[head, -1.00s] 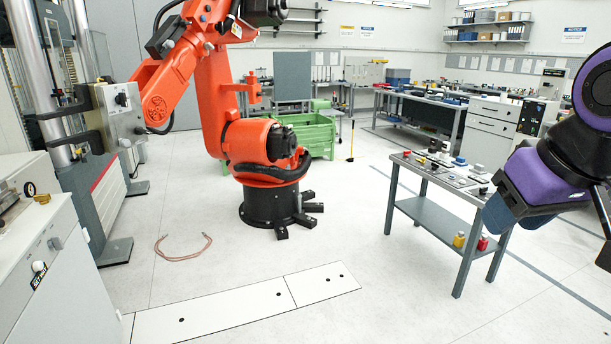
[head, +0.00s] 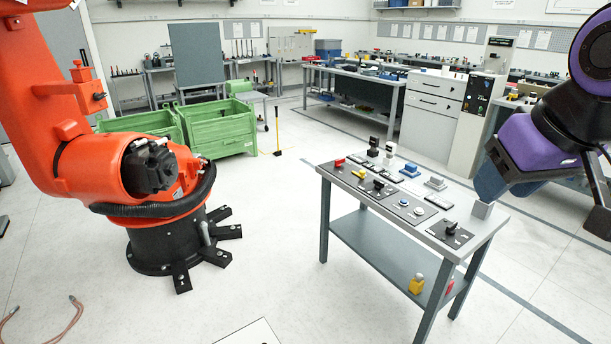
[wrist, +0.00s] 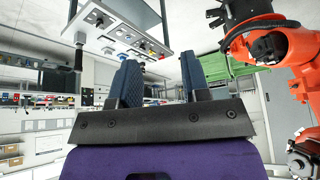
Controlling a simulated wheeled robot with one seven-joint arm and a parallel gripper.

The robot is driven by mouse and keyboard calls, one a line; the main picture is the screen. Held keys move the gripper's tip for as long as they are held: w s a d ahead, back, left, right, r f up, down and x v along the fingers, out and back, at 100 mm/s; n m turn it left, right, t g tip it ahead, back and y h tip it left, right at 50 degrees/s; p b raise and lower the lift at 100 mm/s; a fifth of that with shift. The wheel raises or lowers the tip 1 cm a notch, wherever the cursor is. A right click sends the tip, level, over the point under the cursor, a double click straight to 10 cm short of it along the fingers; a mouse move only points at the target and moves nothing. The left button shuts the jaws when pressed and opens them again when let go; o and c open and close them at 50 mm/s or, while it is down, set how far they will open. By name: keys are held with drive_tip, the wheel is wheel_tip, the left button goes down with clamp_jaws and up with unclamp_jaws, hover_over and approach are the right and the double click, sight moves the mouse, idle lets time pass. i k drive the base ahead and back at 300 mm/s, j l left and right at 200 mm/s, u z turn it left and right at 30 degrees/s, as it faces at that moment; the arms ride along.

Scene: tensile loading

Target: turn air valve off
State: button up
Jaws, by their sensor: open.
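The small table (head: 335,225) carries a row of panel controls. A red handle (head: 340,163) and a yellow handle (head: 359,175) sit at its left end, with a black handle (head: 379,186) beside them. A black rotary handle (head: 451,228) stands on a separate plate near the front right corner. I cannot tell which control is the air valve; labels are too small to read. My gripper (head: 491,183) hangs above and beyond the table's right end, touching nothing. In the wrist view my gripper (wrist: 160,82) has its two blue fingers apart, with nothing between them.
The orange robot arm (head: 150,180) stands on its black base at left. Green bins (head: 218,128) are behind it. A long workbench (head: 350,85) and a grey cabinet (head: 432,115) stand at the back. Yellow and red items (head: 416,283) sit on the table's lower shelf.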

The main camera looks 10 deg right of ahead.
sight(338, 162)
drive_tip(key=i+l+z, duration=0.1)
drive_tip(key=i, duration=0.4)
drive_tip(key=i+l+z, duration=0.1)
drive_tip(key=i, duration=0.45)
drive_tip(key=i+j, duration=0.35)
drive_tip(key=i+j+z, duration=0.1)
drive_tip(key=i+j, duration=0.25)
drive_tip(key=j, duration=0.2)
drive_tip(key=i+j, duration=0.35)
drive_tip(key=j, duration=0.15)
drive_tip(key=i+j+z, duration=0.15)
drive_tip(key=i+j, duration=0.15)
drive_tip(key=j, duration=0.15)
